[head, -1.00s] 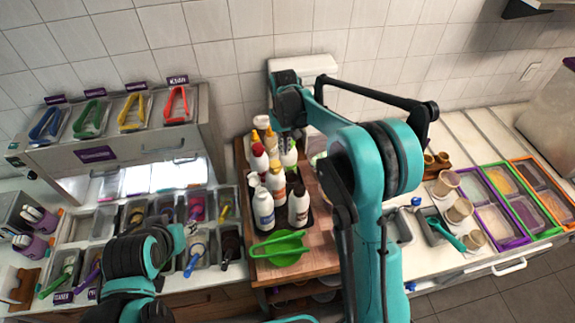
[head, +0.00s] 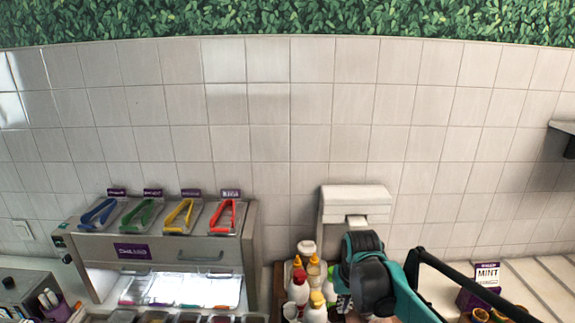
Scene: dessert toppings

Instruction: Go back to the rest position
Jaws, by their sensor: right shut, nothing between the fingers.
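My right arm comes in from the lower right. Its teal and black wrist stands over the bottle group, in front of the white dispenser. My left gripper is not in this view.
Several sauce bottles (head: 317,308) stand close to the left of my right wrist. A white dispenser (head: 355,203) is behind it. A steel topping station (head: 180,246) with coloured tongs stands left. The tiled wall (head: 300,120) is behind.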

